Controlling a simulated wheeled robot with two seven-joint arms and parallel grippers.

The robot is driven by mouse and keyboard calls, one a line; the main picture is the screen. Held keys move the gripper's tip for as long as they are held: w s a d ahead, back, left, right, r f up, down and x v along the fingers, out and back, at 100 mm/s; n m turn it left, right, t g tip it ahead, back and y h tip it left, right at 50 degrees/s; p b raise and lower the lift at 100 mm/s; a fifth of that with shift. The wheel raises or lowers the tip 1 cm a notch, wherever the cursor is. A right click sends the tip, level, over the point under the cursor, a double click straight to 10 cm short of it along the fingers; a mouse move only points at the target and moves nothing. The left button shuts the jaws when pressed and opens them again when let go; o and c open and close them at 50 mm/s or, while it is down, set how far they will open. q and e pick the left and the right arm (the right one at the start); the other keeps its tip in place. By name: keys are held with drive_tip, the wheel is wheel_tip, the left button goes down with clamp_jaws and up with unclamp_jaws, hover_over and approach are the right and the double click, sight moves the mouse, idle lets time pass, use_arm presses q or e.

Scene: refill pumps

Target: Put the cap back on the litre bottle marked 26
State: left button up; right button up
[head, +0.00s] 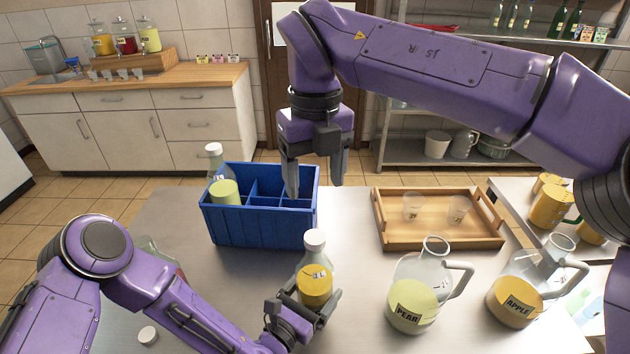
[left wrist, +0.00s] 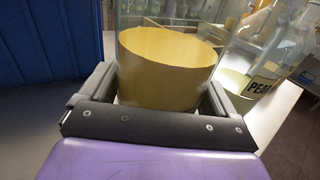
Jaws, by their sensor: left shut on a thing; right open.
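My left gripper (head: 303,318) is shut on a clear bottle (head: 317,272) with yellow contents. The bottle stands upright, with a white cap (head: 315,237) on its neck. Its label is too small to read surely. In the left wrist view the jaws hold the yellow-filled bottle (left wrist: 165,75) from both sides. My right gripper (head: 314,185) is open and empty, pointing down over the right part of the blue crate. A loose white cap (head: 148,335) lies on the table at the lower left. I cannot make out the number 26 anywhere.
The blue crate (head: 257,228) holds a white-capped bottle (head: 215,163) at its left. A pear jug (head: 410,302) and an apple jug (head: 515,300) stand at right, before a wooden tray (head: 440,240) with two glasses. A partly hidden glass vessel is behind my left arm.

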use_arm(q)
drive_tip(key=o, duration=1.8)
drive_tip(key=b+v, duration=0.4)
drive_tip(key=v, duration=0.5)
drive_tip(key=shift+s+a+f, duration=0.1)
drive_tip(key=shift+s+a, duration=0.15)
drive_tip(key=shift+s, duration=0.05)
use_arm(e)
wheel_tip(320, 180, down, 4)
drive_tip(key=shift+f, duration=0.1)
use_arm(q)
drive_tip(key=shift+s+a, duration=0.2)
drive_tip(key=shift+s, duration=0.15)
